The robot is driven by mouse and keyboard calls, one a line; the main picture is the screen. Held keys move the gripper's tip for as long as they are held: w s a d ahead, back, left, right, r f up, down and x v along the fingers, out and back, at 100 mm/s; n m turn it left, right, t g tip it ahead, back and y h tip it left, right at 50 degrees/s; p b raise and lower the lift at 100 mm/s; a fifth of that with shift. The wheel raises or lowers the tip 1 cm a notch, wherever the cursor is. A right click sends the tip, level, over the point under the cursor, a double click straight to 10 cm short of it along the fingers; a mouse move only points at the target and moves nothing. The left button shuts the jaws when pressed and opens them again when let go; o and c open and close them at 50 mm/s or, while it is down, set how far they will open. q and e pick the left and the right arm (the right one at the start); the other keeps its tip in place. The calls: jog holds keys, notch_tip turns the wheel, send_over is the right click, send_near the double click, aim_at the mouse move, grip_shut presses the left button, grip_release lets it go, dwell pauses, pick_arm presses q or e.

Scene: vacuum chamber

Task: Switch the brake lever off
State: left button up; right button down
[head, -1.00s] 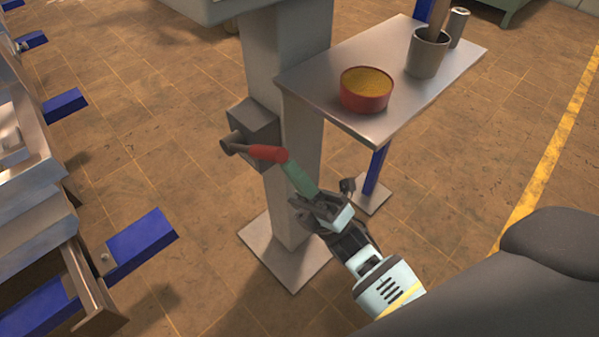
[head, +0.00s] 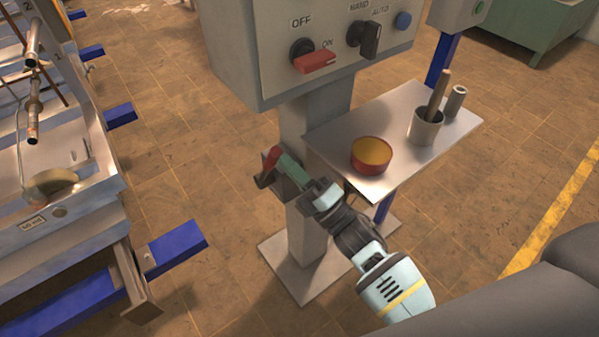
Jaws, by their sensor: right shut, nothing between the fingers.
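The brake lever has a red section (head: 272,158) and a green section (head: 293,171), and it sits low on the grey column below the control box in the head view. Its green section slants down and right toward my right gripper (head: 318,191). My right gripper is shut with nothing between its fingers, right at the lower right end of the green section. I cannot tell whether it touches the lever. The lever's mount is partly hidden. My left gripper is not in view.
A control box (head: 240,60) with a red OFF/ON knob (head: 316,62) is above the lever. A metal shelf (head: 395,160) right of the column holds a red tin (head: 371,156) and a grey cup (head: 425,128). A bench with blue legs (head: 175,249) stands left. Floor between is clear.

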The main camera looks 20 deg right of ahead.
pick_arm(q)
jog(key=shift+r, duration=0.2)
pick_arm(e)
jog(key=shift+x, duration=1.05)
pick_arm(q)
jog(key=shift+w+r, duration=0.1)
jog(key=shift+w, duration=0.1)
pick_arm(e)
jog(key=shift+d+r, duration=0.1)
jog(key=shift+d, duration=0.05)
